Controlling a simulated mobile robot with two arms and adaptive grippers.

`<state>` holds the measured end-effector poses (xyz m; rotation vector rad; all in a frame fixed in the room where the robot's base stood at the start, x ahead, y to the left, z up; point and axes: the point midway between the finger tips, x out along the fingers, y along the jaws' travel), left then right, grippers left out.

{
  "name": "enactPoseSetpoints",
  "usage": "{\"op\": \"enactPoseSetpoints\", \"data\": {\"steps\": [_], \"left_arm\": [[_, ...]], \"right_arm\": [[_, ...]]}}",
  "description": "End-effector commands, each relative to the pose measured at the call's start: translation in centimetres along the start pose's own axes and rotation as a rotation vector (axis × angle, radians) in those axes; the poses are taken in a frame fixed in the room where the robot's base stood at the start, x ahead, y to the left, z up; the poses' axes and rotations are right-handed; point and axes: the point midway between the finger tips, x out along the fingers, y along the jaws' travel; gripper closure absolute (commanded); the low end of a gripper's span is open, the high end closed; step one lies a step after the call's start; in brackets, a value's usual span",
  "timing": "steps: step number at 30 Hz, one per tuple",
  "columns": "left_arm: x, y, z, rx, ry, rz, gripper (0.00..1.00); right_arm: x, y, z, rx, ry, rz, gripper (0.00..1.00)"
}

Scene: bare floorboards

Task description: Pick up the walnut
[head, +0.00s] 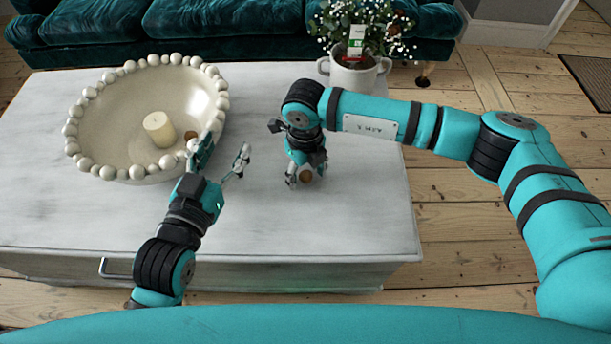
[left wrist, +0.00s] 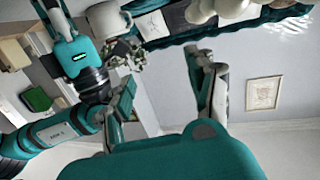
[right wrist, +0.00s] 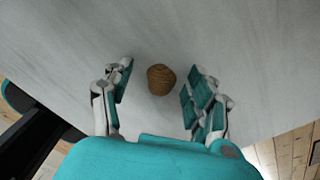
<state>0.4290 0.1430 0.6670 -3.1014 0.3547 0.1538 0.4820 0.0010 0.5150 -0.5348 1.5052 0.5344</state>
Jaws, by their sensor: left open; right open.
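The walnut (head: 305,176), small, round and brown, sits on the pale wooden table under my right gripper (head: 305,178). In the right wrist view the walnut (right wrist: 161,80) lies between the two spread fingers of the right gripper (right wrist: 157,88), with a gap visible on each side. That gripper points down at the table and is open. My left gripper (head: 225,154) is open and empty, over the right edge of the beaded bowl. Its spread fingers also show in the left wrist view (left wrist: 165,80), with nothing between them.
The cream beaded bowl (head: 103,112) holds a candle (head: 159,129) and a small brown thing (head: 191,135), partly hidden by my left finger. A potted plant (head: 353,74) stands at the back right. The table (head: 365,205) is clear around the walnut. A green sofa (head: 190,22) stands behind.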

Motion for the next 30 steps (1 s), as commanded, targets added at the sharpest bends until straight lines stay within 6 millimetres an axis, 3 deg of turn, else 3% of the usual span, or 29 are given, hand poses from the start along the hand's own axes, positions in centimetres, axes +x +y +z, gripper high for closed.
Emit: {"op": "enactPoseSetpoints", "data": {"steps": [6, 16, 30], "left_arm": [[0.01, 0.02, -0.10, 0.000, 0.003, 0.000, 0.43], [0.00, 0.01, -0.07, 0.000, 0.002, 0.000, 0.43], [-0.03, 0.01, 0.00, 0.000, -0.009, 0.000, 0.43]], "right_arm": [[0.02, 0.01, 0.02, 0.000, -0.001, 0.000, 0.42], [-0.01, 0.00, 0.03, 0.000, -0.001, 0.000, 0.84], [-0.24, -0.01, 0.04, 0.000, -0.001, 0.000, 0.84]]}}
